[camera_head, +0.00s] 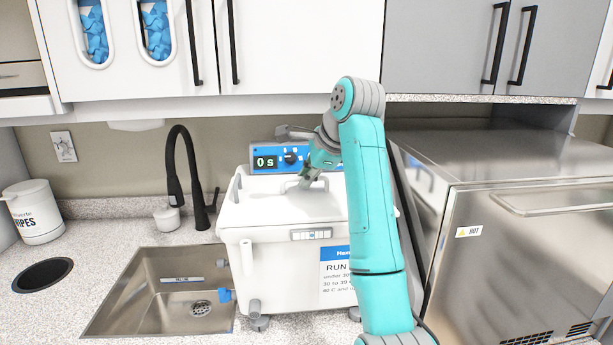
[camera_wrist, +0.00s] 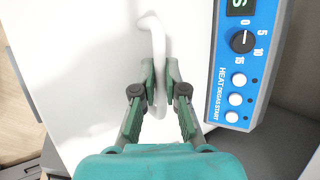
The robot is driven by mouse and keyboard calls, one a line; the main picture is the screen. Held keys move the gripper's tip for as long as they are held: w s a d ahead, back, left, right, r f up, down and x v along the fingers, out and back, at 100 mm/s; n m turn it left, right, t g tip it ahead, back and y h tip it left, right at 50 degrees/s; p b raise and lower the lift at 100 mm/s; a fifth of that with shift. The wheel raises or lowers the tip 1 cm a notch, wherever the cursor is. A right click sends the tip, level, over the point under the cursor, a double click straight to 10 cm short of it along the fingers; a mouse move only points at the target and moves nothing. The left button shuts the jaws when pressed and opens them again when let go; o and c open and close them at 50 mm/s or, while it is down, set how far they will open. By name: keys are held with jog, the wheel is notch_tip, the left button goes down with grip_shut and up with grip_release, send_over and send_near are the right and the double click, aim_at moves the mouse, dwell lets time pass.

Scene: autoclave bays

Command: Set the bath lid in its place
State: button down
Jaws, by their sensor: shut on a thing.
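The bath lid (camera_head: 258,207) is a white panel that lies over the top of the white bath (camera_head: 262,262) on the counter. In the wrist view the lid (camera_wrist: 95,50) shows as a white surface with a curved white handle (camera_wrist: 155,45). My gripper (camera_head: 306,180) is at the handle above the lid. In the wrist view its green fingers (camera_wrist: 160,95) are closed on the handle from both sides. Whether the lid sits fully flush on the rim cannot be told. My arm hides the bath's right part.
A blue control panel (camera_head: 290,158) reading "0 s" stands behind the lid. A sink (camera_head: 165,285) with a black tap (camera_head: 185,180) is at the left. A steel autoclave marked HOT (camera_head: 520,235) stands close at the right. Cabinets (camera_head: 300,45) hang above.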

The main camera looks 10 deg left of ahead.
jog(key=c, duration=1.2)
grip_release()
jog(key=shift+o, duration=0.2)
jog(key=shift+r, duration=0.1)
